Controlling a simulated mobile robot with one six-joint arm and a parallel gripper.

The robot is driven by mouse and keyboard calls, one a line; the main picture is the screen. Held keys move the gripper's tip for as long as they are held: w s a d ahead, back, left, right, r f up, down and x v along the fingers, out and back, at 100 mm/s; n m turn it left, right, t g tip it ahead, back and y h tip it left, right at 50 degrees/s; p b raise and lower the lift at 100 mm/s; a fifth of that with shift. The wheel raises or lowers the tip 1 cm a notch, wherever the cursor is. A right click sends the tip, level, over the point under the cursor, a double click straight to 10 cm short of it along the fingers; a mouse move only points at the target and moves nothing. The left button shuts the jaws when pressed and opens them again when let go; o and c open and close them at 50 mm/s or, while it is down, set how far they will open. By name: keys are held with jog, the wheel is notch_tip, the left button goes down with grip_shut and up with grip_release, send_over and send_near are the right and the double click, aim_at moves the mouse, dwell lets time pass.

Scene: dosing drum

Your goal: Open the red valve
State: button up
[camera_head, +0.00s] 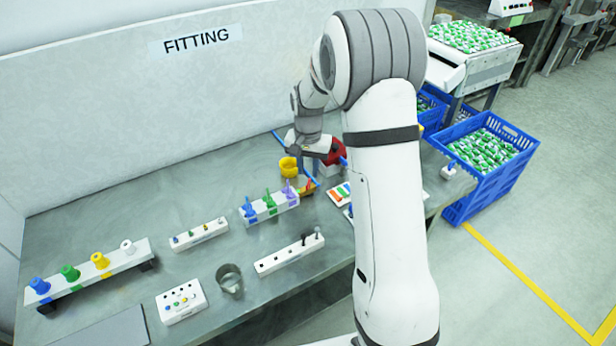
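A red part (337,152) shows at the back of the grey workbench, partly hidden behind my arm. It may be the red valve, but its handle and position are not clear. My gripper (302,150) is over the back of the bench, just left of the red part and close to it. Its fingertips are too small and overlapped to tell open from shut, and I cannot tell whether it touches anything. Thin blue bars (310,176) show around it. A yellow cup-like part (288,166) sits just below it in the picture.
Racks with coloured plugs (268,207), a long rack with coloured knobs (90,275), a white button box (181,302) and a metal cup (229,278) stand on the bench (200,262). A blue crate (490,190) stands on the floor at right. The wall sign (196,41) reads FITTING.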

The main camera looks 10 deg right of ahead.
aim_at(308, 185)
jog(key=shift+f+p, duration=0.3)
jog(key=shift+f, duration=2.05)
grip_shut()
